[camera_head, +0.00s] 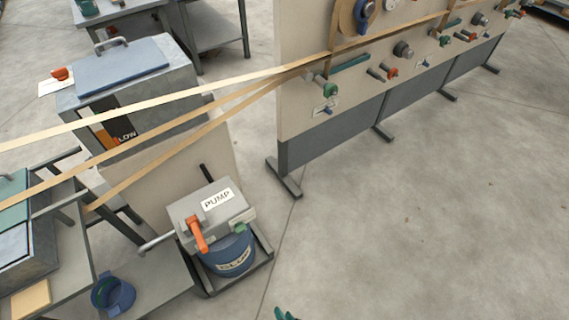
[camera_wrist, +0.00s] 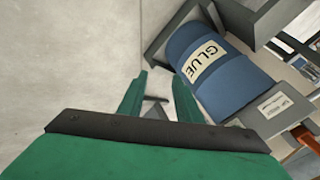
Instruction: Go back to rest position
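My gripper (camera_wrist: 159,76) shows in the wrist view with its two green fingers apart. A gap lies between the fingertips, and I see nothing held there. A small grey part shows in the gap; I cannot tell what it is. In the head view, only a small green tip of my gripper (camera_head: 285,314) shows at the bottom edge, over bare floor. The blue glue drum (camera_wrist: 208,68) is right of and beyond the fingers in the wrist view, apart from them.
The grey pump box (camera_head: 213,205) with an orange lever (camera_head: 197,234) sits above the blue glue drum (camera_head: 230,256) at lower left. Paper strips (camera_head: 140,102) stretch from the left to the upright panel (camera_head: 300,120). The concrete floor (camera_head: 430,220) at right is clear.

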